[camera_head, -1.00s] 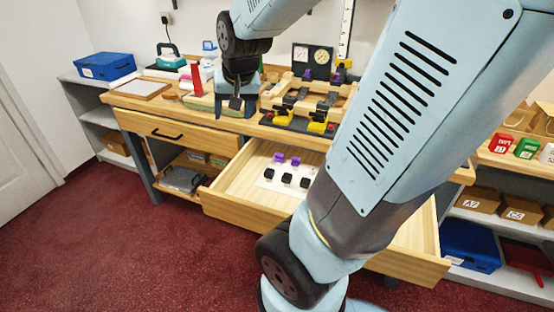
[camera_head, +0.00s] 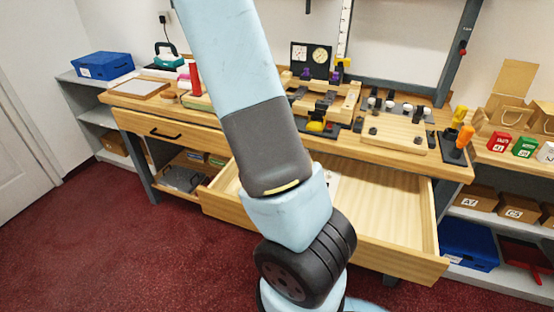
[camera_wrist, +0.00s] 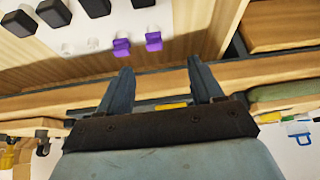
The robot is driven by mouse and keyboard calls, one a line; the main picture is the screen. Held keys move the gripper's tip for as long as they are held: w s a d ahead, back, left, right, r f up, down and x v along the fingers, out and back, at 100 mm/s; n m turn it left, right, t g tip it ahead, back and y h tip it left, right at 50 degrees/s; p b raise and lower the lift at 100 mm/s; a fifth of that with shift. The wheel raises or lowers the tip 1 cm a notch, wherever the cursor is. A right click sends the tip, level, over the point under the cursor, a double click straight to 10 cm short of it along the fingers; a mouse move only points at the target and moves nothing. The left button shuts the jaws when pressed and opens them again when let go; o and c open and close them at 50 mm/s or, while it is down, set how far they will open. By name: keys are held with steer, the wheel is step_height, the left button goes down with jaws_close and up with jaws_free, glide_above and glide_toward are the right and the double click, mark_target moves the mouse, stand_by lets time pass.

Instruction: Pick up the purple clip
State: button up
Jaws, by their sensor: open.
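Two purple clips show in the wrist view, a left one (camera_wrist: 121,48) and a right one (camera_wrist: 153,42). They stand side by side on a white sheet (camera_wrist: 185,18) in the open drawer (camera_head: 400,262). My gripper (camera_wrist: 160,66) is open, with nothing between its fingers. In the picture its fingertips are just below the clips and apart from them; the right clip lies between the two finger lines. In the head view my arm hides the gripper and these clips. Two small purple pieces (camera_head: 308,74) also show on the bench fixture there.
Black clips (camera_wrist: 55,12) and small white pieces (camera_wrist: 93,43) share the sheet. The drawer's wooden wall (camera_wrist: 226,22) is close on the right in the wrist view. The workbench (camera_head: 455,170) with its fixtures is behind the drawer. The drawer's right part is empty.

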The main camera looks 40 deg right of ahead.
steer(key=shift+h, duration=0.3)
steer(key=x, duration=0.9)
steer(key=shift+s+d+f, duration=0.15)
steer(key=shift+s+d, duration=0.05)
steer(key=shift+d, duration=0.3)
steer(key=shift+s+x, duration=0.15)
steer(key=shift+x, duration=1)
steer(key=shift+s+x, duration=0.15)
steer(key=shift+x, duration=1)
steer(key=shift+w+d+f, duration=0.2)
steer(key=shift+d+f, duration=0.1)
steer(key=shift+f, duration=0.35)
steer(key=shift+c, duration=0.4)
steer(key=c, duration=1)
steer(key=shift+r, duration=0.1)
